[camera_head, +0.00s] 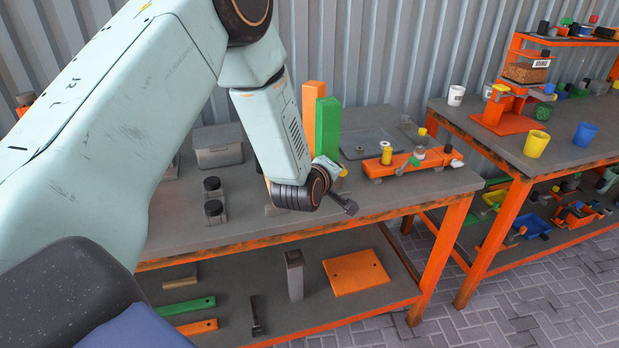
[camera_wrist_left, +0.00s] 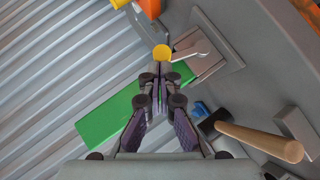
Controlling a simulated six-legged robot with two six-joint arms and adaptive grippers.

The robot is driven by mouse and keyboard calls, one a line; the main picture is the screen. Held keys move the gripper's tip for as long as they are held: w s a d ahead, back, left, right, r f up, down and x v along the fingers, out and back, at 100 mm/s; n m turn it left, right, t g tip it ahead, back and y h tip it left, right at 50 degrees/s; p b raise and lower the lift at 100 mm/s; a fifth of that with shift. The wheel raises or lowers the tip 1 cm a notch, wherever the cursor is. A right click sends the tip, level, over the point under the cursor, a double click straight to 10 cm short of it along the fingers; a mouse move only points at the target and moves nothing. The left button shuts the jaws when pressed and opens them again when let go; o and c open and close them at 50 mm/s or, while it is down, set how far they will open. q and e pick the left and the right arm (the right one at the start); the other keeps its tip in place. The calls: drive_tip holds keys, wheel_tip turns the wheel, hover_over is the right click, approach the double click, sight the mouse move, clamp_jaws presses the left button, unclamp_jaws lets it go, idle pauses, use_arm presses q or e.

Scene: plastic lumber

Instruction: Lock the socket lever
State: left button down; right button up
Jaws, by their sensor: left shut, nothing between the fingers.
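A yellow round knob (camera_wrist_left: 161,52) shows in the left wrist view, beside a silver lever (camera_wrist_left: 192,49) on a grey block and plate. My left gripper (camera_wrist_left: 160,84) is shut and empty, its fingertips just short of the knob in the picture. I cannot tell whether they touch it. In the head view a small patch of yellow (camera_head: 343,172) shows beside my left wrist, which hides most of the gripper and the lever. A grey plate (camera_head: 372,140) lies behind it on the bench. My right gripper is not in view.
A green post (camera_head: 327,130) and an orange post (camera_head: 313,105) stand close behind my wrist; the green one crosses the wrist view (camera_wrist_left: 110,120). A wooden-handled hammer (camera_wrist_left: 255,138) lies nearby. An orange fixture (camera_head: 405,160) with yellow knobs sits to the right on the bench.

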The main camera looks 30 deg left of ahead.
use_arm(q)
drive_tip(key=shift+w+d+m+g+y+p, duration=0.5)
drive_tip(key=shift+w+d+g+p, duration=0.25)
drive_tip(key=shift+w, duration=0.2)
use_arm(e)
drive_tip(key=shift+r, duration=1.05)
use_arm(q)
drive_tip(key=shift+d, duration=0.1)
